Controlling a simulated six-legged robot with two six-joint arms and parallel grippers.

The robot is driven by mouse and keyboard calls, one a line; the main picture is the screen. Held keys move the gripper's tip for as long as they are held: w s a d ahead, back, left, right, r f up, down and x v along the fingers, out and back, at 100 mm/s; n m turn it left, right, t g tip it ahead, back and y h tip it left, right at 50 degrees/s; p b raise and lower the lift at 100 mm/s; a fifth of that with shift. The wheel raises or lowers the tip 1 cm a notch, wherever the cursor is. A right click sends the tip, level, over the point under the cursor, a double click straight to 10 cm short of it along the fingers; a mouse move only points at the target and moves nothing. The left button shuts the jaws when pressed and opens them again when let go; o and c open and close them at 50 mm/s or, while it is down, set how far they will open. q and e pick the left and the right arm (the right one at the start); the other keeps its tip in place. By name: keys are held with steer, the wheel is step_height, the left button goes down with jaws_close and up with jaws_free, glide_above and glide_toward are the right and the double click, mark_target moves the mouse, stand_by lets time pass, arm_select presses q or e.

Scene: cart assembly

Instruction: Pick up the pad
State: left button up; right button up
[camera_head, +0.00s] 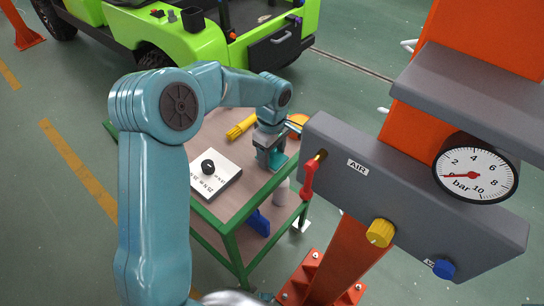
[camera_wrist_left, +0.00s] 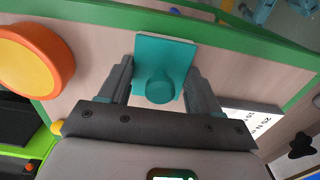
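The pad is a teal square plate with a round knob on it. In the left wrist view the pad (camera_wrist_left: 178,55) lies on the table near its green edge, with the knob between my left gripper's (camera_wrist_left: 160,72) two fingers. The fingers are apart, with a gap on each side of the knob. In the head view my left gripper (camera_head: 269,152) points down over the table, and part of the pad (camera_head: 279,161) shows beside its fingers. My right gripper does not show in either view.
The green-framed table (camera_head: 225,127) also holds a white board with a black knob (camera_head: 213,174), a yellow-handled tool (camera_head: 241,127) and an orange round thing (camera_wrist_left: 32,60). A grey AIR panel (camera_head: 400,195) with a gauge stands close at right. A green vehicle (camera_head: 190,40) stands behind.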

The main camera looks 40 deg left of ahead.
arm_select(q)
steer(key=shift+c, duration=0.3)
steer(key=shift+w+r, duration=0.1)
steer(key=shift+r, duration=0.2)
step_height(320, 180, up, 19)
steer(key=p, duration=0.2)
steer(key=shift+r+p, duration=0.2)
steer(key=shift+p, duration=0.15)
steer(key=o, duration=0.4)
steer(key=shift+c, duration=1.3)
